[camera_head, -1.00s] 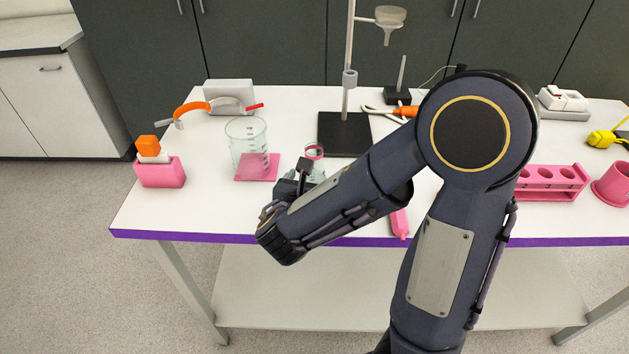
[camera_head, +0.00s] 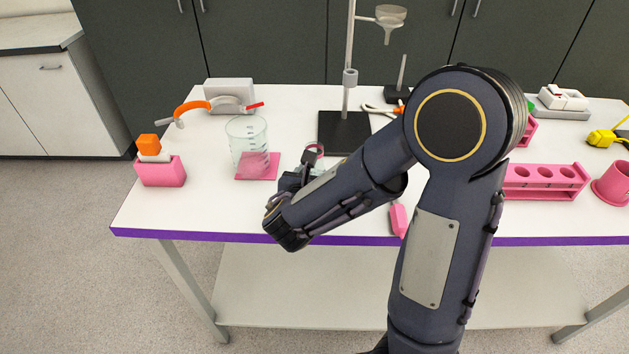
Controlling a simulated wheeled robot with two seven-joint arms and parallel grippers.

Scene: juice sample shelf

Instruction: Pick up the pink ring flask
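The pink ring flask (camera_head: 314,148) is a small clear glass vessel with a pink ring at its neck, standing on the white table (camera_head: 215,205). Its lower part is largely hidden by my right gripper. My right gripper (camera_head: 307,162) is at the flask, at the near side of it, with one dark finger overlapping the neck in the picture. I cannot tell whether it touches the glass, or whether the fingers are open or shut. My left gripper is not in view.
A glass beaker (camera_head: 246,133) on a pink mat (camera_head: 243,176) stands close on the left. The black stand base (camera_head: 343,131) is just behind the flask. A pink test tube rack (camera_head: 545,184) and pink mug (camera_head: 612,184) are at the right.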

